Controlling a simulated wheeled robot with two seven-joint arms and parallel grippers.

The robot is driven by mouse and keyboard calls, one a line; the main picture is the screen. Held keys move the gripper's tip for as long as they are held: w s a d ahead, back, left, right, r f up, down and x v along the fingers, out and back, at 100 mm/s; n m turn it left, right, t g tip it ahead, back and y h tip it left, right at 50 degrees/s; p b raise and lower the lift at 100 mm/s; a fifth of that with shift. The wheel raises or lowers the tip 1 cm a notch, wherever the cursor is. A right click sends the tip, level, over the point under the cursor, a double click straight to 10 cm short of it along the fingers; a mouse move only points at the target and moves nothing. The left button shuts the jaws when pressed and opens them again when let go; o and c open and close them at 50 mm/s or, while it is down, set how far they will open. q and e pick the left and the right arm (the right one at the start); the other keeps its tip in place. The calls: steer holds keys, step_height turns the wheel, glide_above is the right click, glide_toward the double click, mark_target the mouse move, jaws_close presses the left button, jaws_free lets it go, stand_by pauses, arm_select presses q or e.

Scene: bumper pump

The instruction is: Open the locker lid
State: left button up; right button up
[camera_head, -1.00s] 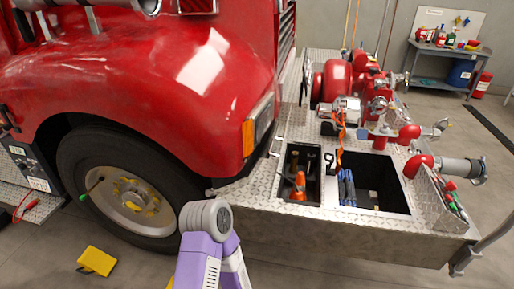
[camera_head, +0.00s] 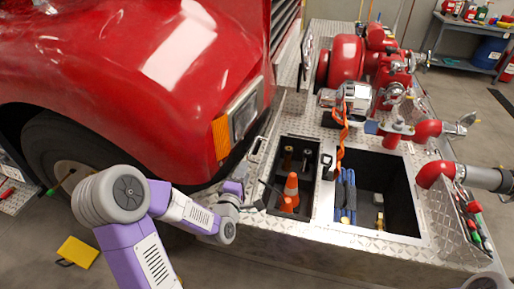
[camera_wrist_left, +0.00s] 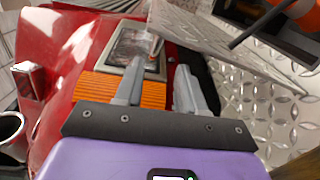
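My left gripper (camera_head: 252,202) is beside the left edge of the narrow locker (camera_head: 288,178) in the bumper. In the left wrist view its two fingers (camera_wrist_left: 165,66) are apart, with nothing between them. A tilted diamond-plate panel (camera_wrist_left: 222,42), apparently the locker lid, is just beyond the fingertips, and a dark rod runs from it toward the locker. I cannot tell whether a finger touches it. In the head view the narrow locker is uncovered, showing an orange cone (camera_head: 291,190) inside; the lid is hard to make out there. My right gripper is not seen.
A wider open compartment (camera_head: 408,210) holds blue objects (camera_head: 345,195). The red pump (camera_head: 347,62) and pipes stand behind. The truck's fender and headlight (camera_head: 243,113) are close to my left gripper. A yellow chock (camera_head: 78,252) lies on the floor.

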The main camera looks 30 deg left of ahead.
mark_target(250, 153)
arm_select(q)
steer(key=shift+r+x, duration=0.25)
steer(key=shift+x, duration=1.8)
steer(key=shift+r+x, duration=0.2)
steer(key=shift+x, duration=1.9)
steer(key=shift+a, duration=0.15)
steer(key=shift+c, duration=0.3)
steer(key=shift+r, duration=0.1)
jaws_close()
